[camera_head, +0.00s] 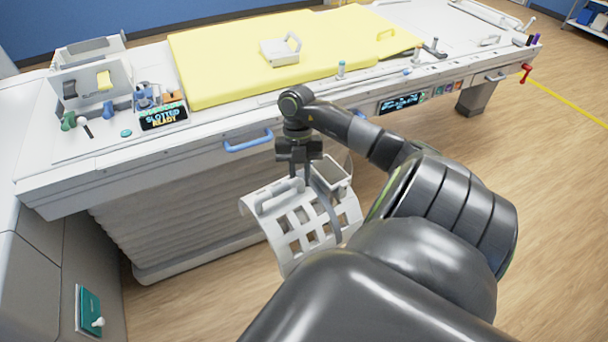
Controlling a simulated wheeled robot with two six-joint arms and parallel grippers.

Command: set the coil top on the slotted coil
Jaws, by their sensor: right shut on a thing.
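The coil top (309,234) is a white curved lattice with rectangular openings and a handle on its upper side. My right gripper (299,168) is shut on it, pointing down, and holds it in front of the table's near side, above the floor. A white piece with a raised handle (281,51) sits on the yellow pad; it may be the slotted coil, but its slots are too small to make out. The coil top is well apart from it, nearer to me. My left gripper is not in view.
The long white table (215,139) carries the yellow pad (220,65). A blue rail (248,142) juts from the near side. Small pegs (341,69) stand by the pad's near edge.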

